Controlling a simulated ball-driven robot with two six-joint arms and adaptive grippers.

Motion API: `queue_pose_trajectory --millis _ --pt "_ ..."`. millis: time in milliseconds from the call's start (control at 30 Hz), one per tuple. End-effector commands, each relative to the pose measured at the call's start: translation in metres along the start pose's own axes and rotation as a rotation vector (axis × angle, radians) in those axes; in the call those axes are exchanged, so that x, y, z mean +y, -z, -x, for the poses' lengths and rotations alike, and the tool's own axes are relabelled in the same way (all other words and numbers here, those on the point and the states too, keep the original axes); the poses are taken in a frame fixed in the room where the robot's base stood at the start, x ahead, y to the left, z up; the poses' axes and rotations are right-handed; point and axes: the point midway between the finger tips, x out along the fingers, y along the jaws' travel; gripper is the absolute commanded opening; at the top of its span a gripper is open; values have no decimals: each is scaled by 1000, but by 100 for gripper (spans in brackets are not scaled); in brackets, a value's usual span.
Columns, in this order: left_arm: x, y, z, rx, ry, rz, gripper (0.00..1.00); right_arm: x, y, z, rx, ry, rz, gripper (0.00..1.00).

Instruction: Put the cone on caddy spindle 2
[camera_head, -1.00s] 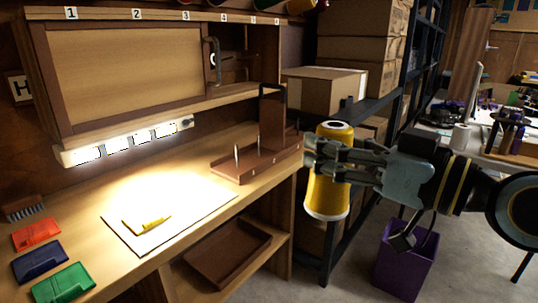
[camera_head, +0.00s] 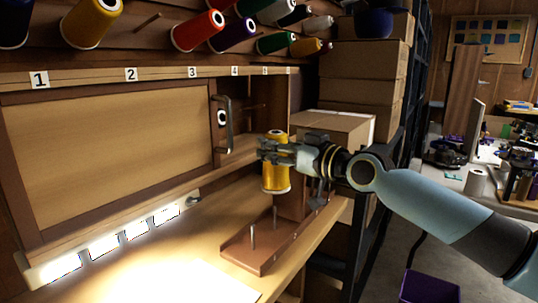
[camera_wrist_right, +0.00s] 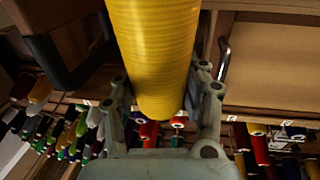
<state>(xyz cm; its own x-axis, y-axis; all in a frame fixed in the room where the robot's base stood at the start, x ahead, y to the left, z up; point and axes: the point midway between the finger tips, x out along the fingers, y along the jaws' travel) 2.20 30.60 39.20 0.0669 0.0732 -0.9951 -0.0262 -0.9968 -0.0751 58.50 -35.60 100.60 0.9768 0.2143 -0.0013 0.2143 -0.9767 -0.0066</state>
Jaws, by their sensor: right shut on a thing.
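The yellow thread cone (camera_head: 276,181) is upright in my right gripper (camera_head: 268,152), which is shut around its upper part. In the right wrist view the cone (camera_wrist_right: 155,50) lies between the two fingers of the gripper (camera_wrist_right: 162,105). The brown caddy (camera_head: 282,247) stands on the bench below the cone. Its thin upright spindles show at the front (camera_head: 252,236) and farther back (camera_head: 275,217). The cone is in the air, apart from these spindles, above and near the farther one. Spindle numbers cannot be read. My left gripper is out of view.
A cabinet with a sliding panel (camera_head: 120,150) and a dark handle (camera_head: 226,128) stands behind the bench. Thread cones (camera_head: 198,31) hang on pegs above. A cardboard box (camera_head: 340,128) is behind my right gripper. A purple bin (camera_head: 428,288) is on the floor.

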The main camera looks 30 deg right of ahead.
Motion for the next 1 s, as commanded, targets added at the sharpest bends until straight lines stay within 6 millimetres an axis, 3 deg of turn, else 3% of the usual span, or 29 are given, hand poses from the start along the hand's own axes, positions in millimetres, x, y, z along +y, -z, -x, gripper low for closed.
queue_pose_trajectory --millis 267,1000 --pt "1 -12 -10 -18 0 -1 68 2 -12 -1 -1 -3 -2 7" --pt "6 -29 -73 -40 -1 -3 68 2 -92 -1 -2 -2 -1 7"
